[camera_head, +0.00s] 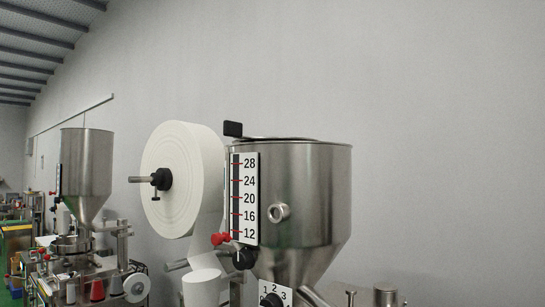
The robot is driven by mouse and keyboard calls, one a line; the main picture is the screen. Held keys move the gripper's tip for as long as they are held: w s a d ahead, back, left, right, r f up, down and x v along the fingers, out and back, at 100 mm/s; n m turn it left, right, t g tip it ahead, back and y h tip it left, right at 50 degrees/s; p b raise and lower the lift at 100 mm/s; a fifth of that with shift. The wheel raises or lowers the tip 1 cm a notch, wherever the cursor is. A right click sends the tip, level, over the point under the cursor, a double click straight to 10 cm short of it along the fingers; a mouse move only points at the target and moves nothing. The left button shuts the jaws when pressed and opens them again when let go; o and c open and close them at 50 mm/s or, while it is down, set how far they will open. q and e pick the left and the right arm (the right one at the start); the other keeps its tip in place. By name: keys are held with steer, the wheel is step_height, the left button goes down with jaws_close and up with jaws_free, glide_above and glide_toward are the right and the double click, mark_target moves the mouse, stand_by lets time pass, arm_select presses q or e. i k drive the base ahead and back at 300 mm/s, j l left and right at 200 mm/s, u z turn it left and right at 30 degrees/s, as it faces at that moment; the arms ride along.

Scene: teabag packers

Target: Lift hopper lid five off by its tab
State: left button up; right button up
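A large steel hopper (320,190) stands right of centre, with a cone-shaped bottom. Its lid (280,139) shows as a thin edge-on disc at the hopper's top rim. A black tab (233,128) stands up at the lid's left side. I see no number that marks this hopper as five. The lid's upper face is hardly visible from this low angle. Neither of my grippers is in view.
A white paper roll (182,180) on a spindle stands close left of the hopper. Another hopper machine (86,170) stands farther left. Above the hopper is free space before a grey wall.

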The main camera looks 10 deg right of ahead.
mark_target(234, 128)
steer(key=k+l, duration=0.15)
steer(key=l, duration=0.15)
steer(key=k+l+z, duration=0.1)
steer(key=l, duration=0.2)
steer(key=k+l+z, duration=0.1)
steer(key=k+l, duration=0.2)
steer(key=l, duration=0.3)
